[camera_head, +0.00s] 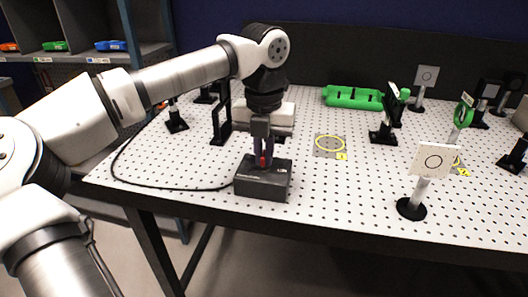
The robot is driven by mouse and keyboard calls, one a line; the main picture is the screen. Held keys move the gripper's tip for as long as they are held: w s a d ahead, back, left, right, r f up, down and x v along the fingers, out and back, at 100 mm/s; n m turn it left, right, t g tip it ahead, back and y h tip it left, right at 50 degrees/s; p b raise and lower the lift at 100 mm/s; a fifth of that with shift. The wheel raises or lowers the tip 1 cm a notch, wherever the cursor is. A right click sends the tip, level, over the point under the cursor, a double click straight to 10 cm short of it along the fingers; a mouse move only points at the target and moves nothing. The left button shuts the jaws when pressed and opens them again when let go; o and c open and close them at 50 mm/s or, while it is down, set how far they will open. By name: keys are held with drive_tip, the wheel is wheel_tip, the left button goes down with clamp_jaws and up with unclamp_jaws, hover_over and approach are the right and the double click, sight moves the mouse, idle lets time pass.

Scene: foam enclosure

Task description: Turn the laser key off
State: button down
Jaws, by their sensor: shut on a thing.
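A dark grey box (262,182), which looks like the laser controller, sits near the front edge of the perforated table. A small red part (263,161), seemingly the laser key, shows on top of the box. My gripper (263,158) points straight down over the box, with its fingers shut on the red key. The fingers hide much of the key, and its turned angle cannot be made out. A black cable (150,186) leaves the left side of the box.
Black optic mounts (221,122) stand behind and left of my gripper. A white target card on a post (433,160) stands at the front right. A green holder (353,97) lies at the back. A yellow ring marking (330,143) is on clear board right of the box.

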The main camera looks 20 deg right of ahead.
sight(264, 153)
drive_tip(key=c, duration=1.5)
unclamp_jaws()
drive_tip(key=shift+c, duration=0.2)
wheel_tip(264, 153, up, 14)
drive_tip(key=shift+p, duration=0.4)
drive_tip(key=shift+f, duration=0.1)
